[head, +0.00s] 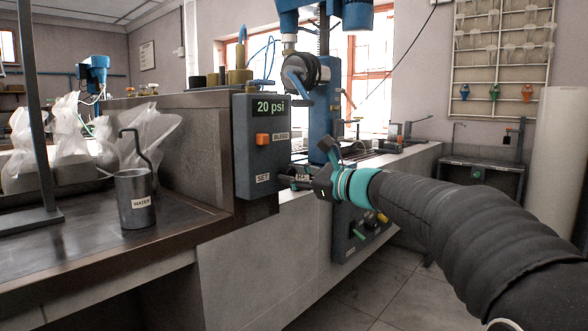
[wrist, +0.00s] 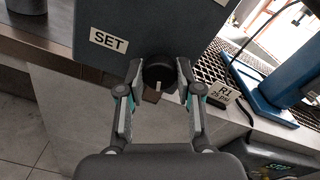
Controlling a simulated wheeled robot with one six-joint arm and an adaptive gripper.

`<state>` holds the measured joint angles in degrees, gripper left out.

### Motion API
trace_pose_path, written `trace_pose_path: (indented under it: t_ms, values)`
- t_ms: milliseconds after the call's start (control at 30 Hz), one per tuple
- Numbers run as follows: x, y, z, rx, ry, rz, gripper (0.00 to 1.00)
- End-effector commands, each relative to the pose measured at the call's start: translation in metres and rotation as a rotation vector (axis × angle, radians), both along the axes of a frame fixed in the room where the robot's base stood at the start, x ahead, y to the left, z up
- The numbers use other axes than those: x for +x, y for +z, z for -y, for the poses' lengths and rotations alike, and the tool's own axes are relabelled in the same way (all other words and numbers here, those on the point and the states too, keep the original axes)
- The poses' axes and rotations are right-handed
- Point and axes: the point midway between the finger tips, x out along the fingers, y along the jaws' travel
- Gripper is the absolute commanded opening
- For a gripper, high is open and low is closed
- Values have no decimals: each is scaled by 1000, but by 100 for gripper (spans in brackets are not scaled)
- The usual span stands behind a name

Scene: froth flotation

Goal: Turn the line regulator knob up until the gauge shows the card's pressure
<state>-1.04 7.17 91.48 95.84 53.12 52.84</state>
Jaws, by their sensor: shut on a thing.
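The blue-grey regulator box (head: 262,140) stands at the bench end, and its lit gauge display (head: 271,106) reads 20 psi. A SET label is on its lower front (head: 263,178) and also shows in the wrist view (wrist: 108,41). The round black knob (wrist: 158,70) sticks out beside that label, with a pale mark on its face. My gripper (wrist: 160,76) is shut on the knob, one finger on each side. In the head view my gripper (head: 308,181) partly hides the knob. The card (wrist: 224,91) reads R1; its smaller line is hard to read.
An orange BLEED button (head: 262,139) is on the box above the knob. A metal WATER cup (head: 135,200) and clear bags (head: 68,145) are on the left bench.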

Motion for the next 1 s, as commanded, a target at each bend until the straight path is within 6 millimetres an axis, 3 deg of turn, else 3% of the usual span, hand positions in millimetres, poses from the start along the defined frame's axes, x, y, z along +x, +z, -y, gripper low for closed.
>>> trace_pose_path:
  t_ms: [767, 800, 867, 1000]
  values:
    - [0, -1, 0, 59, 1, -78, 0]
    - [0, -1, 0, 59, 1, -78, 45]
    - [0, -1, 0, 59, 1, -78, 60]
    - [0, -1, 0, 60, 0, -77, 60]
